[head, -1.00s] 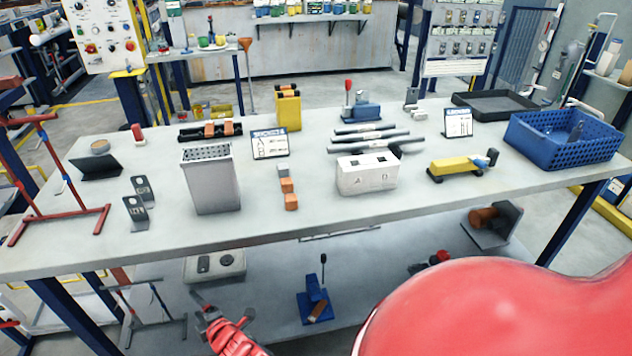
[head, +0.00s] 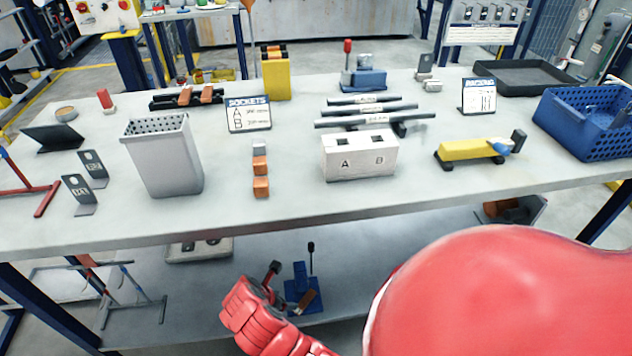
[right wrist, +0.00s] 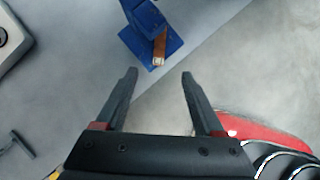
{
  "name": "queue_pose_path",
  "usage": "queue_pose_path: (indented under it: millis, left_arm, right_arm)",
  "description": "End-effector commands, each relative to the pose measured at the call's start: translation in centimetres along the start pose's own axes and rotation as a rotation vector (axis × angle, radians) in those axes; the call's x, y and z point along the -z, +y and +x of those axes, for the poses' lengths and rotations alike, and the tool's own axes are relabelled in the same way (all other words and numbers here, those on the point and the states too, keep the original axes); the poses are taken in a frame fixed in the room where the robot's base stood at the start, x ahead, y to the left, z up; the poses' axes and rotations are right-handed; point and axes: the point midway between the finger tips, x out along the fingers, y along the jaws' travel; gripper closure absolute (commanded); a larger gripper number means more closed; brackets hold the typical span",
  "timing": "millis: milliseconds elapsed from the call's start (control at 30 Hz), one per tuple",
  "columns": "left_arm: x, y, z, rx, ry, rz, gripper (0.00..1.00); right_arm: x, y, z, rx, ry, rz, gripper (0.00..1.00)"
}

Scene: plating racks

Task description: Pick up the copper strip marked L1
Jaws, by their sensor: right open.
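A copper strip (head: 305,300) lies low against a blue fixture (head: 303,285) on the lower shelf. In the right wrist view the strip (right wrist: 159,45) slants down from the blue fixture (right wrist: 140,18) and has a pale end. I cannot read a mark on it. My right gripper (head: 277,280) is beside the fixture in the head view. In the right wrist view its two fingers (right wrist: 160,75) are apart with nothing between them, below the strip's end in the picture. Two copper pieces (head: 197,94) lie on a black rack on the tabletop. My left gripper is not in view.
The tabletop (head: 300,222) overhangs the lower shelf. It holds a grey perforated bin (head: 165,160), a white socket block (head: 360,157), a yellow tool (head: 470,150) and a blue basket (head: 590,120). A pale box (head: 200,249) stands left on the lower shelf.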

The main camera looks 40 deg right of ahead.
Motion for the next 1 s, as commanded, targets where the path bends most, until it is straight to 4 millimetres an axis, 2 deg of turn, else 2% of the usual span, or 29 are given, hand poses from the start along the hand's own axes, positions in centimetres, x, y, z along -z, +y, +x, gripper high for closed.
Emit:
queue_pose_path:
  millis: [167, 267, 500, 600, 867, 1000]
  left_arm:
    - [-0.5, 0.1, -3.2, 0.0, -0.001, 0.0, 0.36]
    - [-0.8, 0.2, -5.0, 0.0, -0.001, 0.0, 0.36]
    - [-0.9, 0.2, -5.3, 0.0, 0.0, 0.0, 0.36]
    - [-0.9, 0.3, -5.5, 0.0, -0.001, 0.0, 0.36]
    - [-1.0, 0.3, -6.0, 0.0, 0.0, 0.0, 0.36]
    - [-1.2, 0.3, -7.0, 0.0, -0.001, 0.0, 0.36]
  right_arm:
    - [0.6, -0.1, 3.1, 0.005, 0.001, 0.0, 0.3]
    - [0.6, -0.2, 5.6, 0.007, 0.002, 0.0, 0.3]
    - [0.2, -0.1, 10.2, 0.006, 0.003, 0.0, 0.3]
    - [0.1, -0.1, 11.4, 0.006, 0.002, 0.001, 0.3]
    - [0.2, -0.1, 13.2, 0.005, 0.002, 0.001, 0.3]
    - [0.6, 0.0, 15.5, 0.006, 0.003, 0.0, 0.3]
